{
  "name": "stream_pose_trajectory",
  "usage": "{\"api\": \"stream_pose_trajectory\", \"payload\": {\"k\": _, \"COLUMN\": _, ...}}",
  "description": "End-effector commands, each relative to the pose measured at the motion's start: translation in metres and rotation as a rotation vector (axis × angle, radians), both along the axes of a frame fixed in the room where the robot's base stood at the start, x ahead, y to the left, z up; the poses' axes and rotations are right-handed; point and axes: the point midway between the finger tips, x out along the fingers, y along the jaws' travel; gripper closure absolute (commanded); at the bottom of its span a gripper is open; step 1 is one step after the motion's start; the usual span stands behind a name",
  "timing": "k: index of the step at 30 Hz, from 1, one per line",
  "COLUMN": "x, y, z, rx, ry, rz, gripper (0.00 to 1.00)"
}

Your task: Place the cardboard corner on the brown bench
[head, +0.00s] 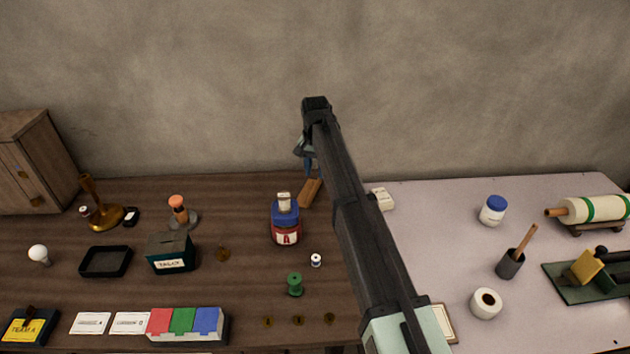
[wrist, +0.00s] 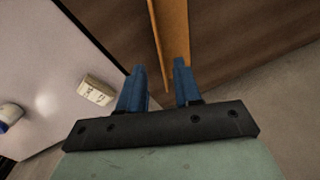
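The cardboard corner is an orange-brown angled strip (head: 310,192) at the back of the brown bench (head: 240,275), near its right side. It appears to rest on the bench top. My gripper (head: 308,170) is just behind and above it, partly hidden by my arm. In the wrist view, my blue fingers (wrist: 159,66) are spread apart. The cardboard corner (wrist: 173,35) runs down from the top edge, its near end between the fingertips and partly behind the right one. I see no grip on it, and cannot tell whether a finger touches it.
A green spool (head: 295,284) and a white spool (head: 316,260) stand nearer. A pale table (head: 440,240) adjoins on the right, with a small cream box (head: 382,199) near the seam. The wall is close behind.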

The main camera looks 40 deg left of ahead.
Motion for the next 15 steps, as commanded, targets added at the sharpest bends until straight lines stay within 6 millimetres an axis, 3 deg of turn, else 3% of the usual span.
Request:
{"api": "stream_pose_trajectory", "payload": {"k": 6, "x": 0.000, "y": 0.000, "z": 0.035, "rx": 0.000, "ry": -0.001, "rz": 0.000, "gripper": 0.67}}
{"api": "stream_pose_trajectory", "payload": {"k": 15, "x": 0.000, "y": 0.000, "z": 0.052, "rx": 0.000, "ry": 0.000, "rz": 0.000, "gripper": 0.67}}
